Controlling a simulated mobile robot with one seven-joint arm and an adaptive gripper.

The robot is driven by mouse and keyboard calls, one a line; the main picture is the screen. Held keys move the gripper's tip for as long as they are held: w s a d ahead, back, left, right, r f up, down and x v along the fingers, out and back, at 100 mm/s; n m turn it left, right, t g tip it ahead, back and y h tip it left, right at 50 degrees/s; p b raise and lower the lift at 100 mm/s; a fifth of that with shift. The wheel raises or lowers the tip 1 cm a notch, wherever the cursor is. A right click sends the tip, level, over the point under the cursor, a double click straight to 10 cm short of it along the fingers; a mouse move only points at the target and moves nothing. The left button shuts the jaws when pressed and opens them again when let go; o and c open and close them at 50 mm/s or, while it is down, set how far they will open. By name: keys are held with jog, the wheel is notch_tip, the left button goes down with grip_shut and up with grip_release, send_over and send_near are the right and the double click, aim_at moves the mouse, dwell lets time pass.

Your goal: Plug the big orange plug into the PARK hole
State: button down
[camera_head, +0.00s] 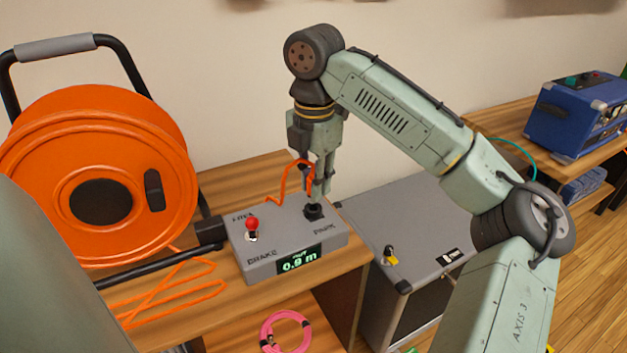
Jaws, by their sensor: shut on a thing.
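The grey control box (270,258) sits on the wooden bench with FREE, BRAKE and PARK lettering. The black PARK hole (314,212) is on its top at the right, above the PARK label. My gripper (320,190) points down right over this hole and is shut on the big orange plug (310,184). The plug is mostly hidden by the fingers. Its orange cable (283,183) loops up and off to the left behind the box. I cannot tell whether the plug's tip touches the hole or sits in it.
A red-topped lever (252,226) stands on the box at the left. A display reads 0.9 m. A large orange cable reel (150,120) stands at the left. A grey cabinet (420,225) is at the right. A pink cable coil (285,330) lies below.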

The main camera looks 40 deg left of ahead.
jog(key=shift+f+b, duration=0.9)
jog(key=shift+b, duration=0.15)
jog(key=shift+f, duration=0.55)
jog(key=c, duration=1.4)
grip_release()
jog(key=shift+o, duration=0.2)
notch_tip(320, 180, up, 12)
jog(key=shift+d, duration=0.1)
